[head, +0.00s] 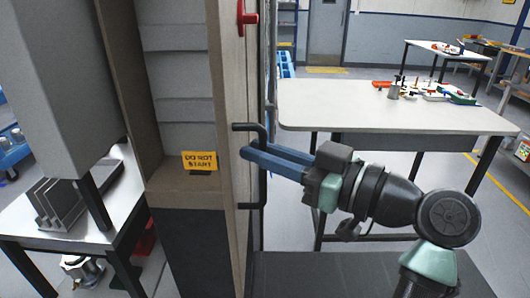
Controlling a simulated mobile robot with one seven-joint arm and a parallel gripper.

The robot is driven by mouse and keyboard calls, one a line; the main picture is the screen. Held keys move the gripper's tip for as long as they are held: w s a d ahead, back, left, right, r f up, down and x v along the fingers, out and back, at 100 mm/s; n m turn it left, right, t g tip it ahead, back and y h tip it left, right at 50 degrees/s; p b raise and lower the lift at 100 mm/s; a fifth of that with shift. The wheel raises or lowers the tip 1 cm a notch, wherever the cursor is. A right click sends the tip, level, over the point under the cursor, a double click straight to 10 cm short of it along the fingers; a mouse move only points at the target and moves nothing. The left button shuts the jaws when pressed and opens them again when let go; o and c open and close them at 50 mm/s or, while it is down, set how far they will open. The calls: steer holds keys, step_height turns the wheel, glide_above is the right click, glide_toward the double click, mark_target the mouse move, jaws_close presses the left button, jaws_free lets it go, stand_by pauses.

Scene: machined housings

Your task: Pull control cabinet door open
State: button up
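The control cabinet (185,110) is a tall beige body left of centre, with its shelved inside facing me. The narrow door panel (232,95) stands along its right side. A black bar handle (264,193) sticks out to the right of this panel. My gripper (252,150) comes in from the right with two blue fingers at the handle's middle. The near finger crosses in front of the bar and the far one runs behind it, so the bar appears to lie between them. Whether they press on it cannot be seen.
A red lever (241,17) sits higher on the panel. A yellow "DO NOT START" sign (199,161) is in the cabinet. A white-topped table (350,108) stands behind my arm. A steel bench (110,205) with a finned grey part (58,205) is at left.

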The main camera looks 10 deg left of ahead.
steer(key=o, duration=0.4)
steer(key=shift+w, duration=0.2)
steer(key=shift+o, duration=0.2)
steer(key=shift+s, duration=0.1)
steer(key=b+v, duration=0.2)
steer(key=v, duration=1.1)
steer(key=shift+b, duration=0.4)
